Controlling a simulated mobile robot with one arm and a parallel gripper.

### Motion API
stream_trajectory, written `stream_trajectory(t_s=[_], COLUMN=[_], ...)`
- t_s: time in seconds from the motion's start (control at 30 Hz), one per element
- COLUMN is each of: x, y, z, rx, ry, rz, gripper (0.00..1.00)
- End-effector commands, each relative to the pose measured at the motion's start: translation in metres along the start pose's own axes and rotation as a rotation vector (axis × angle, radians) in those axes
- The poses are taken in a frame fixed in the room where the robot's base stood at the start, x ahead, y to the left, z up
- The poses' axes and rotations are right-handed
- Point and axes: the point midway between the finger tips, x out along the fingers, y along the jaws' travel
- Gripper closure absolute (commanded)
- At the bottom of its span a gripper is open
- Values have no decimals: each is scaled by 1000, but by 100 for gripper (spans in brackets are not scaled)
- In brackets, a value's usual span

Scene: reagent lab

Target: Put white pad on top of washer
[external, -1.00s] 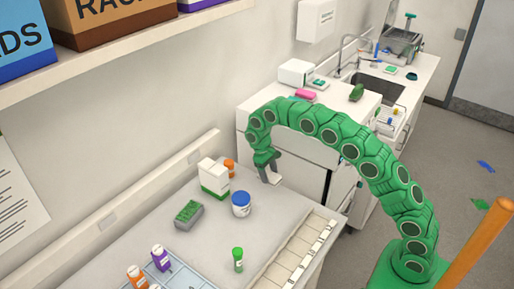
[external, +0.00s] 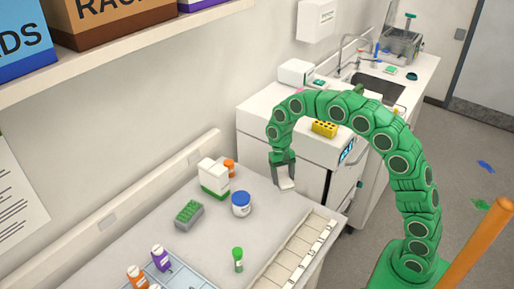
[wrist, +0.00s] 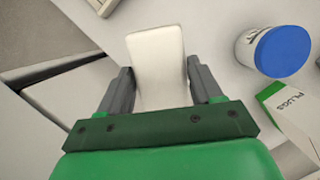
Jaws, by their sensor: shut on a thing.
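My gripper (external: 284,176) is shut on the white pad (external: 286,184) and holds it over the right rear part of the bench, in front of the washer. In the wrist view the pad (wrist: 157,50) is a pale rounded slab between the two grey fingers of my gripper (wrist: 159,74), reaching out past their tips. The white washer (external: 312,150) stands just beyond the bench, with a dark display on its front. My arm arches across its top and hides part of it.
A yellow block with holes (external: 324,128) sits on the washer's top. On the bench are a blue-lidded tub (external: 241,204), a white-and-green box (external: 213,177), a grey rack with green tops (external: 189,213) and a green-capped vial (external: 238,259). A sink (external: 376,88) lies farther back.

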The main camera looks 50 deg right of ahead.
Motion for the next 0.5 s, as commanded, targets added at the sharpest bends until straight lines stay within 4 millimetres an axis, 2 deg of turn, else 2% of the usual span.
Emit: stream_trajectory(t_s=[0.1,0.5], x=[-2,-2], y=[7,25], z=[17,65], rx=[87,381], ry=[-1,0], rz=[-26,-118], gripper=[65,65])
